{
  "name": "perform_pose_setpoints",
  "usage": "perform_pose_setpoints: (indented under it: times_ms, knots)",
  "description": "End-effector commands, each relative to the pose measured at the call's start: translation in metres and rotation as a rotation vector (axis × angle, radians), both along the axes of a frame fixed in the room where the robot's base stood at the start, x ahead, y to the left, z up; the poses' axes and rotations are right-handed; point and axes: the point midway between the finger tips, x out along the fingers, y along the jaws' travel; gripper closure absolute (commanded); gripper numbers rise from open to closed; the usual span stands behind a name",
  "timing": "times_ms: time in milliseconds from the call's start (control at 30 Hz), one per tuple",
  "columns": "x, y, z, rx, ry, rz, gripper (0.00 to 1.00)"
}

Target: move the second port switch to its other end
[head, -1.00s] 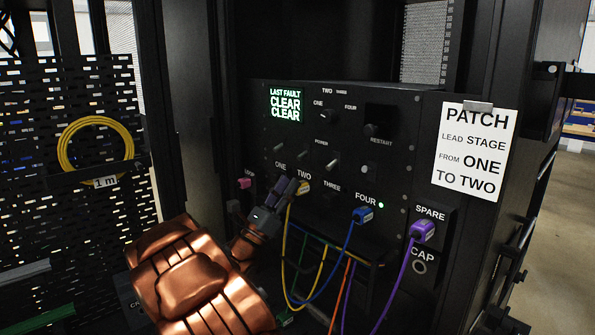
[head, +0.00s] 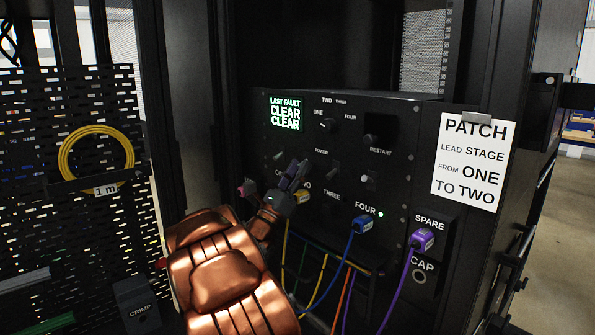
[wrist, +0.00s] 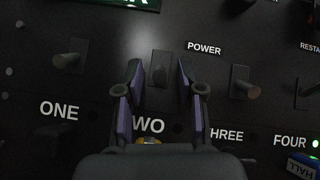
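The second port switch (wrist: 160,68) is a small dark toggle on the black panel, above the label TWO in the wrist view. My gripper (wrist: 161,75) is open, with one purple-lined finger on each side of this toggle. Dark gaps show between the toggle and both fingers; I cannot tell how deep the tips reach. In the head view my gripper (head: 297,170) is in front of the panel at port two and hides the toggle. Which end the toggle is at is unclear.
Neighbouring toggles stand at left (wrist: 70,60) and right (wrist: 245,88). A yellow plug (head: 303,197) sits below my fingers, a blue plug (head: 362,224) at port four, and a purple plug (head: 422,240) at SPARE. Cables hang below. A patch sign (head: 473,160) is at right.

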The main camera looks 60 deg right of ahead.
Motion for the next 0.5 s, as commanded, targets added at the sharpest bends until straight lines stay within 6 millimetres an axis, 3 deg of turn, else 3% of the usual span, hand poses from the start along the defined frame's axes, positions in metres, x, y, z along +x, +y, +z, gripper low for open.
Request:
perform_pose_setpoints:
  times_ms: [133, 500]
  knots:
    - [0.0001, 0.0000, -0.0002, 0.000, 0.000, 0.000, 0.64]
    - [0.0002, 0.0002, -0.0004, 0.000, 0.000, 0.000, 1.00]
